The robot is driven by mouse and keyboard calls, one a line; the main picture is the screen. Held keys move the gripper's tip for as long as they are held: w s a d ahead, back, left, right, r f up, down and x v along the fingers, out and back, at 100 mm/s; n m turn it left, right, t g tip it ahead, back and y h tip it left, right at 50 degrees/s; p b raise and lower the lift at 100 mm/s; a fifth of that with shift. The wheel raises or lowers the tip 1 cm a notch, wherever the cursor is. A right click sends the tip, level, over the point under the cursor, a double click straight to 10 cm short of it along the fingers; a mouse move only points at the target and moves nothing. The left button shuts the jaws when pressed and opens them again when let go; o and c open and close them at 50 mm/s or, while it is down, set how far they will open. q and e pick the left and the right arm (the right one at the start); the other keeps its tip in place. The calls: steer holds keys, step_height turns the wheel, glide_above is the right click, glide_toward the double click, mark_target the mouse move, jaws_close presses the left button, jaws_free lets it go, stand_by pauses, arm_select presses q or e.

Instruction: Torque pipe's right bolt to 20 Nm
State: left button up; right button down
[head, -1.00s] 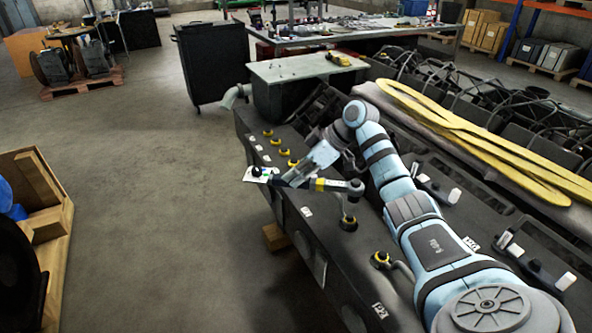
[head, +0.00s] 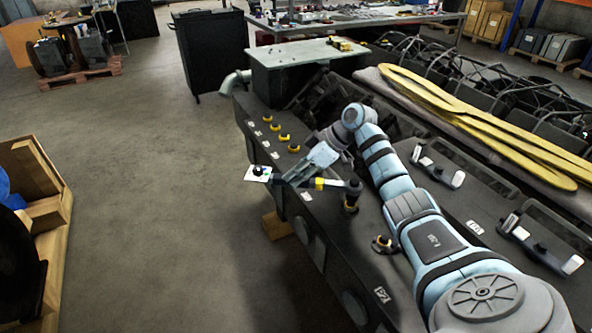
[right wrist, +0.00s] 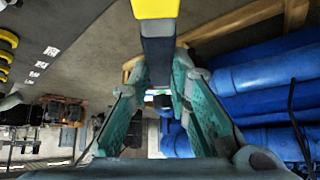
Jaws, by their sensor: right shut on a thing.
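My right gripper (head: 305,178) is shut on the handle of a torque wrench (head: 327,184), dark with a yellow band. The wrench lies roughly level. Its head is above a yellow-ringed fitting (head: 350,207) on the dark engine block (head: 385,295). The socket end looks to meet the fitting, but the bolt is hidden. In the right wrist view the yellow and black wrench handle (right wrist: 158,45) runs between the teal-padded fingers. A second yellow-ringed fitting with a short pipe (head: 383,243) sits nearer. Which of them is the task's pipe bolt I cannot tell. My left gripper is out of view.
Several yellow-ringed fittings (head: 276,127) line the block's far end. A small white plate (head: 258,174) shows at the wrench's outer end. Yellow straps (head: 470,125) lie to the right. A wooden crate (head: 55,220) stands left, with open floor (head: 160,190) between.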

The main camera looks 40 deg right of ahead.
steer(key=shift+f+b, duration=0.5)
steer(key=shift+f, duration=0.6)
steer(key=shift+w+d, duration=0.1)
steer(key=shift+w+d+r, duration=0.15)
steer(key=shift+w+d, duration=0.05)
steer(key=shift+d, duration=0.15)
steer(key=shift+w+d, duration=0.2)
steer(key=shift+w, duration=0.05)
steer(key=shift+w+d, duration=0.1)
steer(key=shift+w+d+m+h, duration=0.2)
steer(key=shift+d+m+h, duration=0.1)
steer(key=shift+m, duration=0.1)
steer(key=shift+d+r, duration=0.1)
